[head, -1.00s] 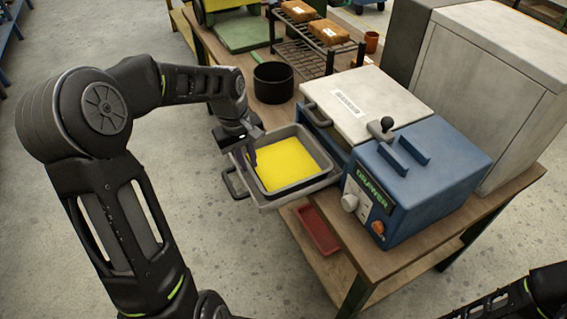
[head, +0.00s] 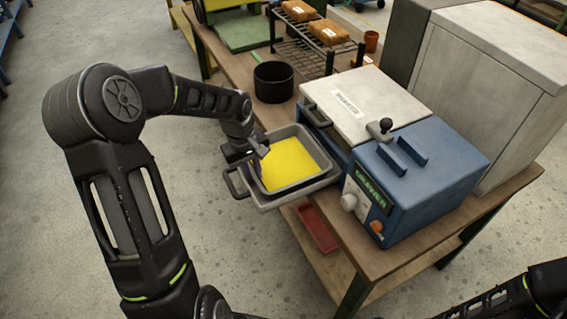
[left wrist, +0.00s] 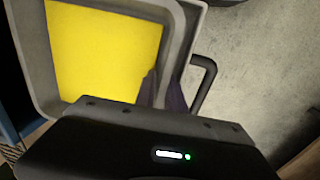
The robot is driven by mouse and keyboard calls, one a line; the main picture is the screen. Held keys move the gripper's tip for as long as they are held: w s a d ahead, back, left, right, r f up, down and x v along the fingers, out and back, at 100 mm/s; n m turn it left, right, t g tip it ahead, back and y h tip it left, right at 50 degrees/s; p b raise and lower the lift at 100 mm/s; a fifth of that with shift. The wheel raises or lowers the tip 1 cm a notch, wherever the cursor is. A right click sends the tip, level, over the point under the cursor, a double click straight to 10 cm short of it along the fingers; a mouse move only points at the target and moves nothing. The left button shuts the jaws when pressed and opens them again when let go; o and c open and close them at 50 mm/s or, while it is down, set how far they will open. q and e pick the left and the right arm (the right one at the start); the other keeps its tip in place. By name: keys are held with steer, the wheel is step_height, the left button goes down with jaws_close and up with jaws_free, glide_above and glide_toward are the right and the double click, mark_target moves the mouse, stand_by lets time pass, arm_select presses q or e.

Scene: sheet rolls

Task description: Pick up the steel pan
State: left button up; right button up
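The steel pan (head: 326,150) is a grey, square, shallow pan with a yellow sheet (head: 293,165) in its bottom. It sits in the pulled-out drawer tray (head: 282,199) on the left side of the blue drawer unit. My left gripper (head: 263,149) is at the pan's left rim. In the left wrist view its dark fingers (left wrist: 163,88) stand on either side of the pan's rim. Whether they press on it is unclear. A black handle (left wrist: 205,82) shows beside the rim. Only part of my right arm shows at the bottom right; its gripper is out of view.
The blue drawer unit (head: 440,165) and its pale top plate (head: 367,103) stand right of the pan on a wooden workbench (head: 385,265). A black pot (head: 273,82) and a rack (head: 302,55) with brown packages are behind. A red tray (head: 317,228) lies on the lower shelf.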

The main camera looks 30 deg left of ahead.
arm_select(q)
jaws_close()
steer(key=shift+r, duration=0.15)
stand_by(1.6)
